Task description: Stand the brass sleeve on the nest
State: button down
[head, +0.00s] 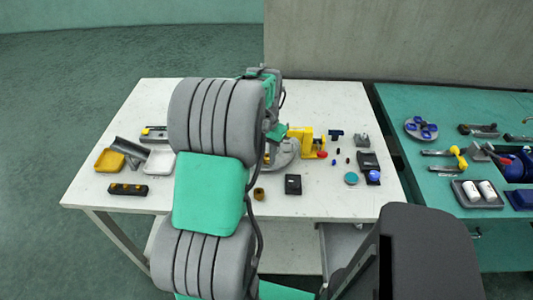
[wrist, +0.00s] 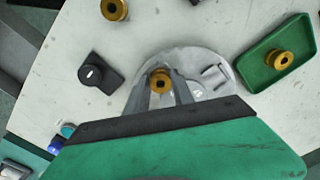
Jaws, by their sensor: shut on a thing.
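In the wrist view my gripper (wrist: 161,88) is shut on a brass sleeve (wrist: 160,76), one grey finger on each side. I see the sleeve from above, with its dark bore showing. It is over the round grey metal plate (wrist: 204,63), which carries a small raised bracket; the plate is partly hidden by my gripper. I cannot tell whether the sleeve touches the plate, or which part is the nest. In the head view the plate (head: 286,155) shows beside my arm, which hides my fingers and the held sleeve.
Another brass piece (wrist: 113,9) stands on the table, and one sits in a green tray (wrist: 252,85). A black block (wrist: 100,75) stands left of the plate. A yellow fixture (head: 307,141) is behind it. The white table's front right (head: 335,205) is clear.

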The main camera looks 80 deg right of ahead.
jog(key=c, duration=1)
grip_release()
jog(key=shift+o, duration=0.2)
jog(key=o, duration=0.5)
jog(key=shift+r, duration=0.1)
notch_tip(320, 180, up, 7)
jog(key=p, duration=0.5)
